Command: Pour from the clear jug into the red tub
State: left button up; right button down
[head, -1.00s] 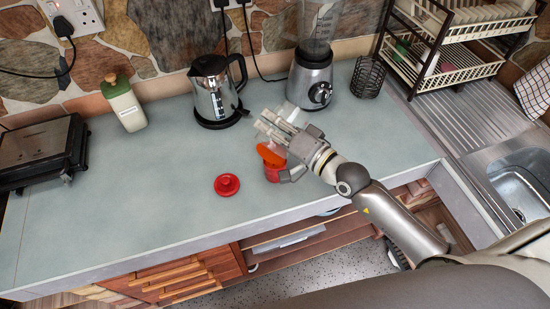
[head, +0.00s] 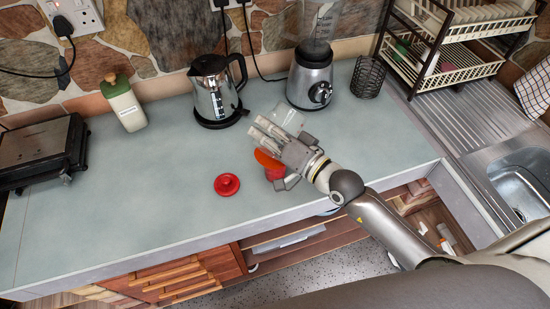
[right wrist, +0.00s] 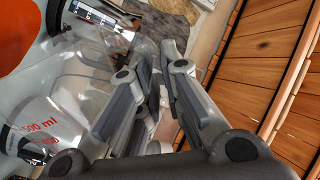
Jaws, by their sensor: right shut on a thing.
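My right gripper (head: 268,133) is shut on the clear jug (head: 288,117), which is tilted above the counter. In the right wrist view the jug's clear wall (right wrist: 85,72) carries a 500 ml mark and lies beside the fingers (right wrist: 150,95). An orange mass (head: 266,158) shows at the jug's low end, and an orange patch is at the upper left of the wrist view. The red tub (head: 274,174) stands upright right below it, partly hidden by the orange mass and my gripper. I cannot tell whether anything is falling into it. My left gripper is out of view.
A red lid (head: 227,185) lies left of the tub. A kettle (head: 213,95), a blender (head: 310,78), a wire holder (head: 368,77) and a green-capped bottle (head: 125,105) stand behind. A grill (head: 40,150) is at left, a sink (head: 525,180) at right. The counter's left middle is clear.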

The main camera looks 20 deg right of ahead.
aim_at(255, 144)
jog(key=shift+s+a+f+n+b, duration=0.35)
jog(key=shift+s+a+n, duration=0.05)
jog(key=shift+a+n, duration=0.25)
jog(key=shift+s+a+f+n+b, duration=0.35)
jog(key=shift+a+n, duration=0.25)
jog(key=shift+n, duration=0.05)
dwell(0.7)
jog(key=shift+r, duration=0.1)
dwell(0.8)
